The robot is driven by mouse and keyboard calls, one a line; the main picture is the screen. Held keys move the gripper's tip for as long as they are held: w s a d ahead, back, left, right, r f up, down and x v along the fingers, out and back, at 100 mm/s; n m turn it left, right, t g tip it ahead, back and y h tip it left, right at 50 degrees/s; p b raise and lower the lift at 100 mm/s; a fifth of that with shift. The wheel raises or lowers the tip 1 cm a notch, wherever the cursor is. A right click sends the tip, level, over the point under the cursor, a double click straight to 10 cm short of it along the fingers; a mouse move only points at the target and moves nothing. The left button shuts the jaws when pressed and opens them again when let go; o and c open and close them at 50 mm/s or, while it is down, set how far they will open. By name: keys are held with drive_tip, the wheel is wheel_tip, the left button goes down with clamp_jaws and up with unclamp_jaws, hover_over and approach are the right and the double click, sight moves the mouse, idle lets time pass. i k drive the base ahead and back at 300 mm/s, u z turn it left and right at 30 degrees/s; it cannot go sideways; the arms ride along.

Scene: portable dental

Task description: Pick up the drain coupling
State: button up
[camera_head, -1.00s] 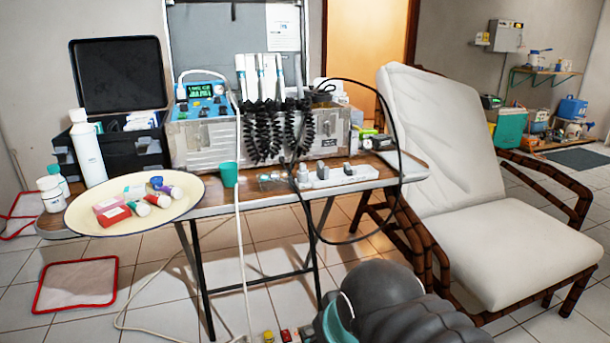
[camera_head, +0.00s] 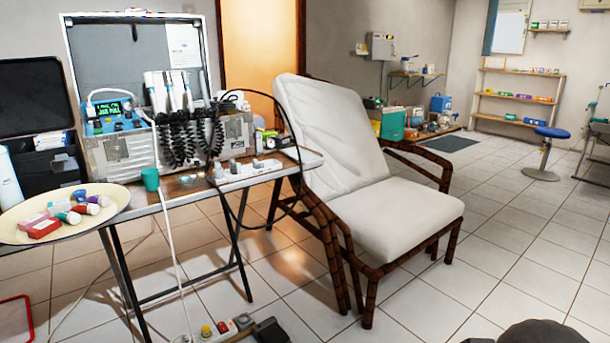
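I cannot make out a drain coupling for sure in this view. Several small items lie on the cream oval tray (camera_head: 18,236) at the left, among them red and pink boxes and capped tubes, and none is clearly a coupling. Small items at the far low bench (camera_head: 440,134) are too small to tell apart. My gripper is not in view; only a dark rounded part, probably of my arm, shows at the bottom right edge.
A folding table (camera_head: 290,168) holds a metal dental unit (camera_head: 125,150), a green cup (camera_head: 150,180) and a power strip (camera_head: 245,172). A white reclining chair (camera_head: 400,215) stands right of it. A red-buttoned box (camera_head: 222,328) is on the floor. Tiled floor at right is open.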

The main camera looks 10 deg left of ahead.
sight(219, 170)
drive_tip(key=z, duration=0.45)
drive_tip(key=i, duration=1.45)
drive_tip(key=u, duration=1.6)
drive_tip(key=i, duration=0.85)
drive_tip(key=u, duration=0.95)
